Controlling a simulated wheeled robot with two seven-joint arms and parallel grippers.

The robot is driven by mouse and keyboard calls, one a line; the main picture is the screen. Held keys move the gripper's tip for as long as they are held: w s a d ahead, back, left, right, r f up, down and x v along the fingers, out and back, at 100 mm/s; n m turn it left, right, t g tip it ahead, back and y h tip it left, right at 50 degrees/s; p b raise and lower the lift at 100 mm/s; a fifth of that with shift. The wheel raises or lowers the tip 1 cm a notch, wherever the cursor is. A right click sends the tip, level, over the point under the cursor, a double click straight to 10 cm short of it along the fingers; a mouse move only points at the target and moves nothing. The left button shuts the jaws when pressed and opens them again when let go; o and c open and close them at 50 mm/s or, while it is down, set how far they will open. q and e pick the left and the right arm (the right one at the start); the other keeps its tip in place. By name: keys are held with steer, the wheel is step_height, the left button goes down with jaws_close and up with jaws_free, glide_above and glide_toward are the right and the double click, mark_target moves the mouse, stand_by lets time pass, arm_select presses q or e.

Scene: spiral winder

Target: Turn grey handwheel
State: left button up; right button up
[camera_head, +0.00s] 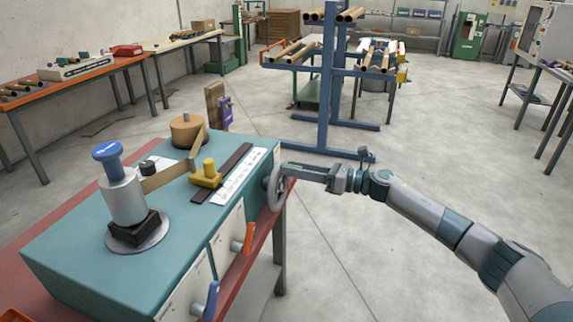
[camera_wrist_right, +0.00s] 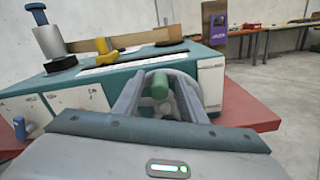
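The grey handwheel (camera_head: 272,190) is on the right side of the teal winder bench, upright and facing right. My right gripper (camera_head: 288,171) reaches it from the right, with its fingers at the upper part of the rim. The fingers are apart, so the gripper looks open around the handle. The wheel's grey rim shows behind them, partly hidden. My left gripper is not in view.
The teal winder (camera_head: 75,250) carries a blue-topped post (camera_head: 121,190), a wooden core (camera_head: 187,131) and a yellow block (camera_head: 207,174). A blue tube rack (camera_head: 329,80) stands behind. Floor right of the winder is clear.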

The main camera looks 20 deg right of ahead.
steer(key=shift+w+a, duration=0.1)
steer(key=shift+a, duration=0.05)
steer(key=shift+c, duration=0.7)
jaws_close()
steer(key=shift+w, duration=0.1)
